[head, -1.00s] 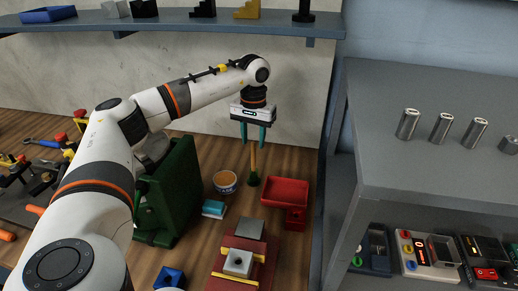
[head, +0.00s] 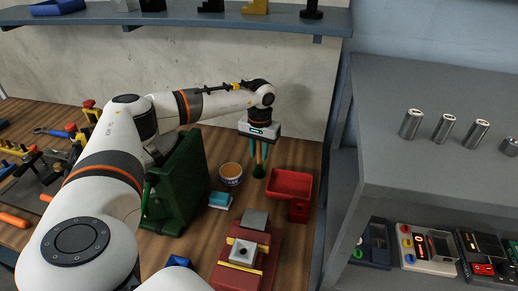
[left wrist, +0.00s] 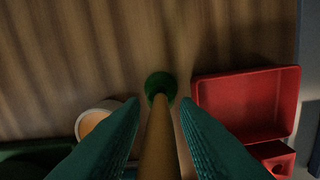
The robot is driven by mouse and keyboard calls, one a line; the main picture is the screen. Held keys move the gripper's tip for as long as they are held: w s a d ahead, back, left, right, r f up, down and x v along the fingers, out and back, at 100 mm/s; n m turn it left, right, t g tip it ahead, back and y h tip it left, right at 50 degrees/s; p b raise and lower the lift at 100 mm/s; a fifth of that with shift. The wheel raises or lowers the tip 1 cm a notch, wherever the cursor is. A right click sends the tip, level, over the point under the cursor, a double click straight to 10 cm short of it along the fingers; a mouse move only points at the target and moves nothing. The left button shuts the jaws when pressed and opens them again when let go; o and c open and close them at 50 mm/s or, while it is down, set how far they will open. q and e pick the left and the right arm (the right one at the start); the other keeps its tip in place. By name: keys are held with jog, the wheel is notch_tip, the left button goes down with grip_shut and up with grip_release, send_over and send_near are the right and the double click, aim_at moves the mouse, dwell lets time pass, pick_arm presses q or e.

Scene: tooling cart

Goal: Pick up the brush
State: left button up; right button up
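The brush (head: 259,171) stands upright on the wooden worktop, with a tan wooden handle and a dark green bottom end. In the left wrist view its handle (left wrist: 159,135) runs up between my fingers. My left gripper (head: 259,154) points straight down over the brush, with teal fingers either side of the handle. In the left wrist view the gripper (left wrist: 159,102) is open, with a narrow gap between the fingers and the handle. The top of the handle is hidden by the gripper in the head view. My right gripper is not in view.
A red tray (head: 290,184) stands close right of the brush. An orange-filled bowl (head: 231,174) is close left. A blue-and-white block (head: 220,200), a green case (head: 182,185) and a red vise (head: 246,250) are nearby. A grey cart (head: 440,170) stands right.

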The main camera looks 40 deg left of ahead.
pick_arm(q)
grip_shut()
notch_tip(320, 180, up, 10)
jog(key=shift+r+b, duration=0.1)
jog(key=shift+b, duration=0.85)
